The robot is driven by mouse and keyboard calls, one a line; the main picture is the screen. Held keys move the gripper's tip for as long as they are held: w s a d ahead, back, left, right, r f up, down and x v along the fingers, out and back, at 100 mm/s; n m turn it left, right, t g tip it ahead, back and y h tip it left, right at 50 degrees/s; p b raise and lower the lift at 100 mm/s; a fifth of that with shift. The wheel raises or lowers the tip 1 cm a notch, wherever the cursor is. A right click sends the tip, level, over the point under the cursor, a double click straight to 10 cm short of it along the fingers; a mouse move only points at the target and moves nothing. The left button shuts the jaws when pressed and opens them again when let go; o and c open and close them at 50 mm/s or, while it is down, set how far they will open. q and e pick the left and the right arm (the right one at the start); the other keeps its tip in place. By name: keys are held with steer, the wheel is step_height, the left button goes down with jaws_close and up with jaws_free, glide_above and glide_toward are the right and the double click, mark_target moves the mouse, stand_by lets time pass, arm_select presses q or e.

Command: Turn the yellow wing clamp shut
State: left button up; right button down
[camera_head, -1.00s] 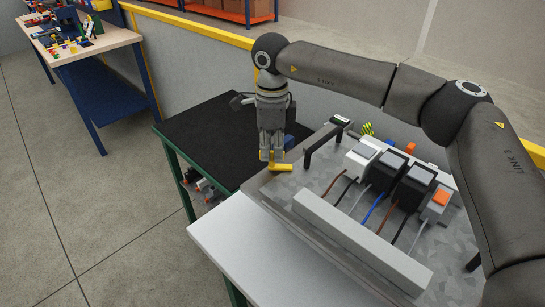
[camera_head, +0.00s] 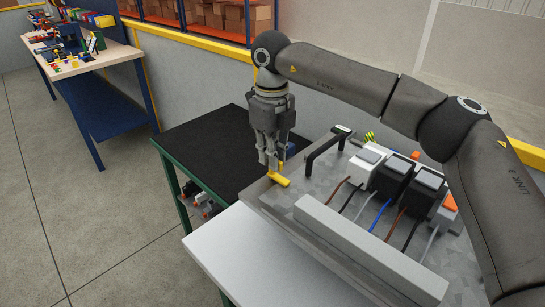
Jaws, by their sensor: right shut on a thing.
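The yellow wing clamp (camera_head: 279,179) sits at the left corner of the grey metal panel (camera_head: 262,200). Its wing points toward the lower right in the picture. My right gripper (camera_head: 272,165) points down over the clamp, with its fingers shut on it. The fingers hide part of the clamp's upper portion. My left gripper is out of view.
A black handle (camera_head: 326,147) stands close to the right of the gripper. Several wired switch blocks (camera_head: 393,176) and a grey duct (camera_head: 365,250) are on the panel. A black-topped table (camera_head: 205,150) lies behind left; a workbench (camera_head: 90,62) stands farther off.

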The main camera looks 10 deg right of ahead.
steer(key=shift+w+r, duration=0.1)
steer(key=shift+r, duration=0.1)
stand_by(0.3)
steer(key=c, duration=1.9)
jaws_free()
steer(key=o, duration=0.3)
steer(key=shift+f, duration=0.1)
steer(key=shift+o, duration=0.2)
step_height(320, 180, up, 12)
steer(key=shift+f, duration=0.1)
